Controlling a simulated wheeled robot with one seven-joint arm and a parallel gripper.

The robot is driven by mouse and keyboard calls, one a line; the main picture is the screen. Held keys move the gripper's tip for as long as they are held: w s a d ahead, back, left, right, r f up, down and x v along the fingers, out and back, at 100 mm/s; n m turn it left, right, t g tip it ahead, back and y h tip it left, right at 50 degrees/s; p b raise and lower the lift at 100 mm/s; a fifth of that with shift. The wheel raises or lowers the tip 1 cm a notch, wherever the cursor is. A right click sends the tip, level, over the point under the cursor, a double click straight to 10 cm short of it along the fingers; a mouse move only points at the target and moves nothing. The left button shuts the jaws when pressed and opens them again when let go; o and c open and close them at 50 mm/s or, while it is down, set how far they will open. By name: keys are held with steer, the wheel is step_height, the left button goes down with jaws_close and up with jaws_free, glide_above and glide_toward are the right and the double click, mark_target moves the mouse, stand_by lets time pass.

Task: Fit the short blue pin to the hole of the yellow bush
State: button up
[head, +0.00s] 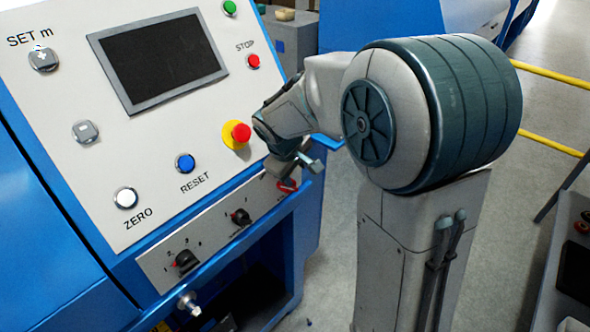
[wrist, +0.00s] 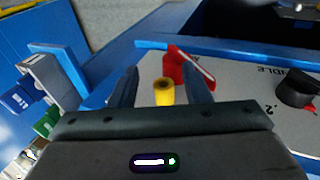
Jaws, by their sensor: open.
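The yellow bush (wrist: 164,97) shows in the wrist view as a short cylinder with a dark hole in its top. It stands between the two fingers of my gripper (wrist: 163,78), nearer the camera than a red part. My gripper is open, with a finger on each side of the bush and no visible contact. In the head view my gripper (head: 297,165) is over the lower right end of the machine's panel, and the bush cannot be made out there. I cannot identify the short blue pin for certain in either view.
A red part (wrist: 173,66) with a red lever stands just behind the bush. A black knob (wrist: 296,89) is on the grey plate to the right. Blue (wrist: 19,98) and green (wrist: 47,121) pieces are at left. The head view shows a red emergency button (head: 241,132) near my wrist.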

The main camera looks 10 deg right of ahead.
steer(key=shift+s+a, duration=0.15)
steer(key=shift+a, duration=0.05)
steer(key=w+p+v, duration=0.1)
steer(key=p+v, duration=0.4)
steer(key=v, duration=0.3)
steer(key=shift+s+a+r, duration=0.15)
steer(key=shift+a+r, duration=0.2)
steer(key=shift+r, duration=0.1)
stand_by(0.7)
steer(key=s+d+r+m, duration=0.1)
steer(key=s+d+m, duration=0.1)
steer(key=s, duration=0.3)
steer(key=s+d+r+m+y, duration=0.1)
steer(key=s+d+r, duration=0.1)
steer(key=s, duration=0.3)
steer(key=shift+s+m, duration=0.4)
steer(key=s+m, duration=0.1)
steer(key=s, duration=0.2)
steer(key=s+m+y, duration=0.1)
steer(key=s, duration=0.2)
steer(key=s+d+m, duration=0.1)
steer(key=s, duration=0.3)
steer(key=shift+f+m+y, duration=0.25)
steer(key=shift+m+y, duration=0.05)
steer(key=shift+y, duration=0.1)
steer(key=shift+c, duration=0.9)
steer(key=shift+f, duration=0.1)
